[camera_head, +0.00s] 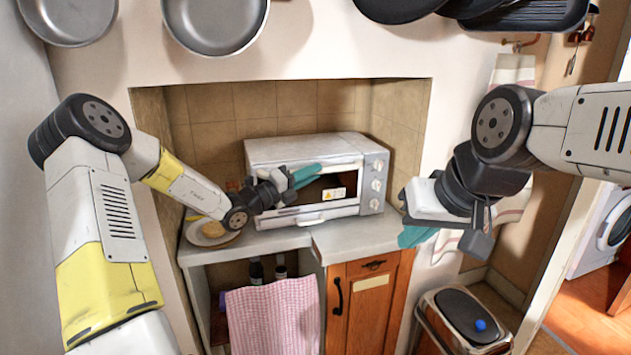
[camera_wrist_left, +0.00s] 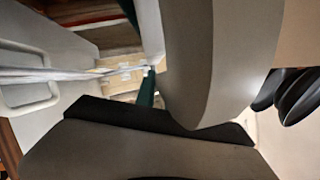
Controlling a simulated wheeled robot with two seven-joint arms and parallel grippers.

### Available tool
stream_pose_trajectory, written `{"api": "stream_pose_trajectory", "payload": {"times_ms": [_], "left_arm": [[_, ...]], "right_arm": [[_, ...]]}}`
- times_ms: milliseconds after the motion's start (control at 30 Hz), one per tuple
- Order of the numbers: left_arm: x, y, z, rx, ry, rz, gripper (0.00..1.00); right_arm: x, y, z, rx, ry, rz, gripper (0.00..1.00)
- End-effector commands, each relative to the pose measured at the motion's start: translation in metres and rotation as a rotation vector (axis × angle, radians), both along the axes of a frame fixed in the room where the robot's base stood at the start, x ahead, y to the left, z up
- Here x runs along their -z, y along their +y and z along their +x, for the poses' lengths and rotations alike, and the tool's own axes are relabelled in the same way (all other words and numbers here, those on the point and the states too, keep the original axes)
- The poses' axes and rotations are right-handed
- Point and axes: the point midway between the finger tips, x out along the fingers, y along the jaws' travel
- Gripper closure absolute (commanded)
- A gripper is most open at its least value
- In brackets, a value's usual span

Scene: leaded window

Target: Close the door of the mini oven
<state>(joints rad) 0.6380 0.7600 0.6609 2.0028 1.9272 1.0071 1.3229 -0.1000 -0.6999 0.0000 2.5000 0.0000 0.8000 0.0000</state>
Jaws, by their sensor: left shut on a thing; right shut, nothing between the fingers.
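The white mini oven (camera_head: 300,150) stands on the counter in the tiled alcove. Its front shows a dark opening, and its door (camera_head: 318,212) is lowered, with the pale handle low at the front. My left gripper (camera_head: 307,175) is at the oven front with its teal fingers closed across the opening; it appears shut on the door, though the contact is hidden. In the left wrist view, a teal finger (camera_wrist_left: 147,90) and the loop-shaped handle (camera_wrist_left: 30,95) show. My right gripper (camera_head: 415,237) is shut and empty, right of the oven in front of the counter edge.
A plate with food (camera_head: 212,232) sits left of the oven. A checked pink cloth (camera_head: 273,315) hangs below the counter beside a wooden cabinet (camera_head: 365,300). A bin (camera_head: 465,315) stands at lower right. Pans (camera_head: 215,25) hang above the alcove.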

Motion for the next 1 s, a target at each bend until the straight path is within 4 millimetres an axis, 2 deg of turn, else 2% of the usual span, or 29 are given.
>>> {"api": "stream_pose_trajectory", "payload": {"times_ms": [633, 667, 767, 1000], "left_arm": [[-0.0077, 0.0035, 0.0099, -0.004, -0.012, -0.003, 1.0], [-0.0078, 0.0036, 0.0099, -0.005, -0.012, -0.003, 0.84], [-0.007, 0.0033, 0.0095, -0.003, -0.01, -0.002, 0.64], [-0.0048, 0.0027, 0.0085, -0.001, -0.006, -0.001, 0.64]], "right_arm": [[0.0, 0.0, 0.0, 0.0, 0.0, 0.0, 1.0], [0.0, 0.0, 0.0, 0.0, 0.0, 0.0, 1.0], [0.0, 0.0, 0.0, 0.0, 0.0, 0.0, 1.0], [0.0, 0.0, 0.0, 0.0, 0.0, 0.0, 1.0]]}}
